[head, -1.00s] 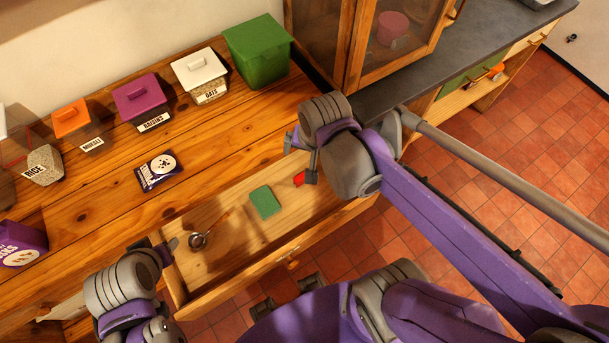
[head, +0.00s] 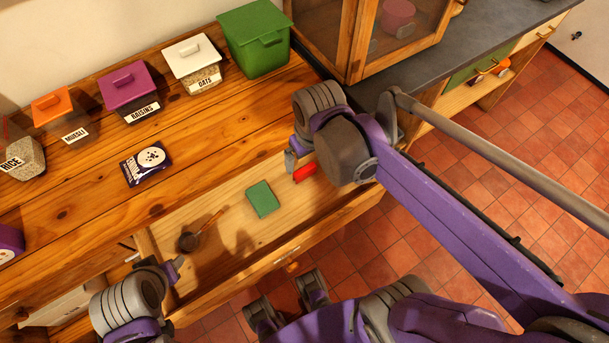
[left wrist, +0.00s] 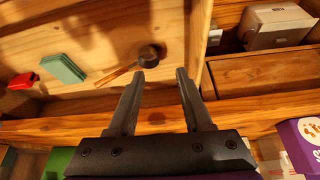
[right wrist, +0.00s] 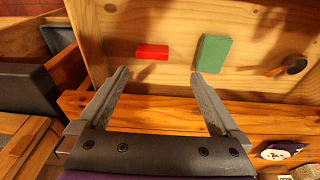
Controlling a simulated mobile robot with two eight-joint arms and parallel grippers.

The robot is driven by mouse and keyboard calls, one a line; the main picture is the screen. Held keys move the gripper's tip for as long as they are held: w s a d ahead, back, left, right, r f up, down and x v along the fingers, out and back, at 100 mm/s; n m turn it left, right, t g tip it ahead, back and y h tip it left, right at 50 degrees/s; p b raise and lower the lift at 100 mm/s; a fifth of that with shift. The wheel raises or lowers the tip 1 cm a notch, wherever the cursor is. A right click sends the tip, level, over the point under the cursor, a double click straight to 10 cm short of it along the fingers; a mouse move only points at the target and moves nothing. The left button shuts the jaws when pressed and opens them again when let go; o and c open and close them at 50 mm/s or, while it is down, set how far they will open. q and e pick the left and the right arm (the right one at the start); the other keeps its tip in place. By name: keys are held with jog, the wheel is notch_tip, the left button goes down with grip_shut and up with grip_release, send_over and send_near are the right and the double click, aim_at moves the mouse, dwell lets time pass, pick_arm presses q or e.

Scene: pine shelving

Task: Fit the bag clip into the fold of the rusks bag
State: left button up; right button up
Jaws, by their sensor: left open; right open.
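The red bag clip (head: 304,173) lies in the open drawer at its right end; it also shows in the right wrist view (right wrist: 152,51). My right gripper (head: 293,157) is open and empty above that end, and the clip shows beyond its fingertips (right wrist: 159,76). My left gripper (head: 158,265) is open and empty near the drawer's left end, with the dark scoop beyond its fingertips (left wrist: 160,74). A purple bag, apparently the rusks bag, is cut off at the left edge (head: 9,242); part of it shows in the left wrist view (left wrist: 303,140). Its fold is not visible.
The drawer (head: 222,262) also holds a green block (head: 263,199) and a dark scoop with a wooden handle (head: 190,242). A flat purple packet (head: 146,163) lies on the counter. Lidded containers line the back, with a green bin (head: 255,45). A glazed cabinet stands at right.

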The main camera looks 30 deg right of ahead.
aim_at(305, 169)
pick_arm(q)
jog(key=f+b, duration=0.1)
jog(key=f, duration=0.1)
jog(key=f+b, duration=0.4)
jog(key=shift+s, duration=0.4)
pick_arm(e)
jog(key=w+f, duration=0.1)
jog(key=f, duration=0.3)
jog(key=w+d+f+g, duration=0.1)
jog(key=f, duration=0.4)
jog(key=w+f+g, duration=0.1)
jog(key=w+f, duration=0.1)
jog(key=f, duration=0.3)
jog(key=shift+d+f, duration=0.2)
jog(key=shift+d, duration=0.1)
jog(key=c, duration=1)
